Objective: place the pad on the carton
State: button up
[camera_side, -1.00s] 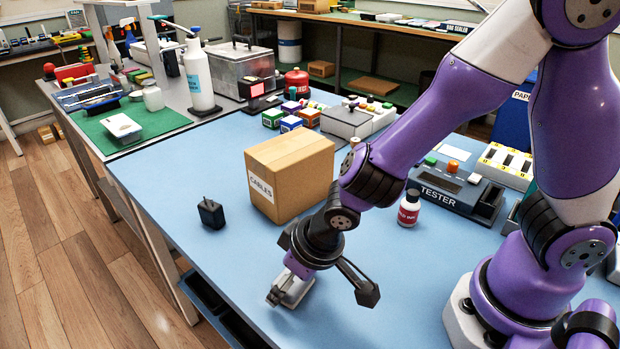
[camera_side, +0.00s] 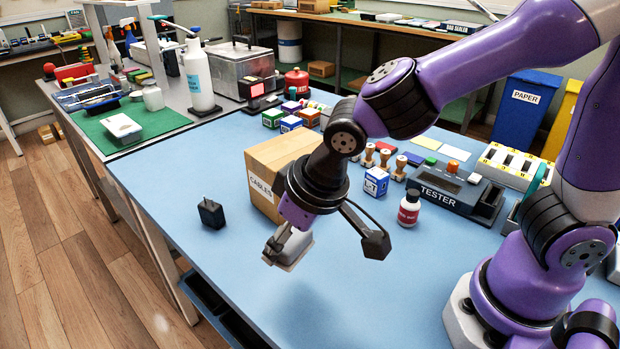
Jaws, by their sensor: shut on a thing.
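The carton (camera_side: 262,195) is a brown cardboard box labelled CABLES, closed on top, standing upright on the blue table. My gripper (camera_side: 280,246) is in front of the carton, low in the picture, and is shut on a small pale grey and white thing, which I take to be the pad (camera_side: 295,250). The pad is tilted and held above the table, with a shadow below it. My gripper covers part of the pad, and my wrist hides the carton's right part.
A black plug adapter (camera_side: 211,213) stands left of the carton. To the right are several wooden stamps (camera_side: 384,160), a blue and white box (camera_side: 376,182), a red and white bottle (camera_side: 409,208) and the grey tester (camera_side: 447,190). The table's front middle is clear.

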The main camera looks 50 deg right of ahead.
jog(key=w+d+r+m, duration=0.1)
jog(key=w+d+r, duration=0.2)
jog(key=w+r, duration=0.3)
jog(key=w+d+r+m, duration=0.1)
jog(key=w+d+r, duration=0.25)
jog(key=r, duration=0.55)
send_over(285, 144)
jog(key=s, duration=0.1)
jog(key=shift+h, duration=0.3)
jog(key=f, duration=0.6)
jog(key=shift+s+d+f, duration=0.1)
jog(key=shift+s+f, duration=0.1)
jog(key=shift+f, duration=2.1)
jog(key=o, duration=1.1)
jog(key=shift+f, duration=0.15)
jog(key=shift+c, duration=0.2)
